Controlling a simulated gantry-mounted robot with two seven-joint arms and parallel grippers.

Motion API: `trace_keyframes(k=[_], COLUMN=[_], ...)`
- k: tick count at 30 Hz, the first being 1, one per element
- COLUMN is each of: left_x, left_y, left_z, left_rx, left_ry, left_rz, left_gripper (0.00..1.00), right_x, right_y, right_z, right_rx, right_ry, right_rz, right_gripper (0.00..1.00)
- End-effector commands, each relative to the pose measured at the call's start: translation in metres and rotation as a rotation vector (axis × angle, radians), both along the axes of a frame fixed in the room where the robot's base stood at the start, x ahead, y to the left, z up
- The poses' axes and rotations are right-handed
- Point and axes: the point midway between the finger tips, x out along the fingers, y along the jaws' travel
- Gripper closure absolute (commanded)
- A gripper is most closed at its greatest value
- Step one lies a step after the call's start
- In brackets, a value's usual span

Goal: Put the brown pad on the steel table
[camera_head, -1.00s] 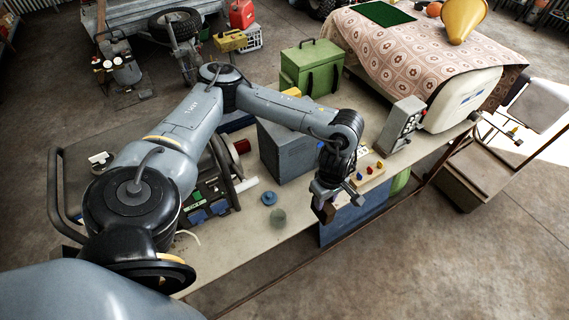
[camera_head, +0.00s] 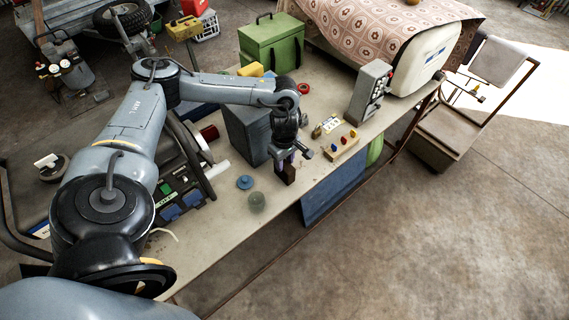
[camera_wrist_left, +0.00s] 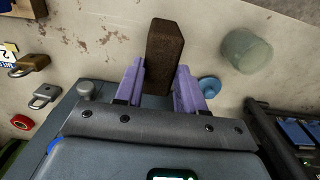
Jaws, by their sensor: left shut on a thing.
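The brown pad (camera_wrist_left: 165,50) is a dark brown block between the two purple fingers of my left gripper (camera_wrist_left: 161,74) in the left wrist view. My left gripper (camera_head: 286,160) is shut on it and points down. In the head view the pad (camera_head: 288,176) shows below the fingers, over the front part of the long pale table (camera_head: 226,238), which I take for the steel table. I cannot tell whether the pad's underside touches the table top. My right gripper is in neither view.
A translucent cup (camera_head: 257,202) and a blue knobbed disc (camera_head: 245,182) are left of the pad. A grey box (camera_head: 246,132) stands behind it. A small board with coloured knobs (camera_head: 342,146) and padlocks lie to the right. Bare table lies along the front edge.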

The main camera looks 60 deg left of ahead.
Motion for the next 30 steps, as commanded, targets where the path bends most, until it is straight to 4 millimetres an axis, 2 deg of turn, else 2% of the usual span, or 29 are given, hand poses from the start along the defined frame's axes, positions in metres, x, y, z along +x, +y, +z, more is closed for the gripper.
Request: trace_keyframes(k=[3,6,18,19,21,24,30], left_x=[0.000,0.000,0.000,0.000,0.000,0.000,0.000], left_y=[-0.001,0.000,0.000,0.000,0.000,0.000,0.000], left_z=[-0.014,-0.019,-0.024,-0.024,-0.023,-0.023,-0.023], left_rx=[0.000,0.000,0.000,0.000,0.000,0.000,0.000], left_ry=[0.000,-0.001,-0.001,-0.001,-0.001,-0.001,-0.001], left_rz=[-0.001,-0.001,-0.001,0.000,-0.001,-0.001,-0.001], left_gripper=[1.00,1.00,1.00,0.60,0.49,0.36,0.36], right_x=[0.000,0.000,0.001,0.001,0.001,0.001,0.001], right_y=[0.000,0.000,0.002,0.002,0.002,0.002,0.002], right_z=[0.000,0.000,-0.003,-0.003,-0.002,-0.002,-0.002], right_rx=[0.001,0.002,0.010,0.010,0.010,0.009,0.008], right_ry=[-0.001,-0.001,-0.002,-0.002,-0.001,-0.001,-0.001], right_rz=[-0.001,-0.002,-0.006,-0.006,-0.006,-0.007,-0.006], right_gripper=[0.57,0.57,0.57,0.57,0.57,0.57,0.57])
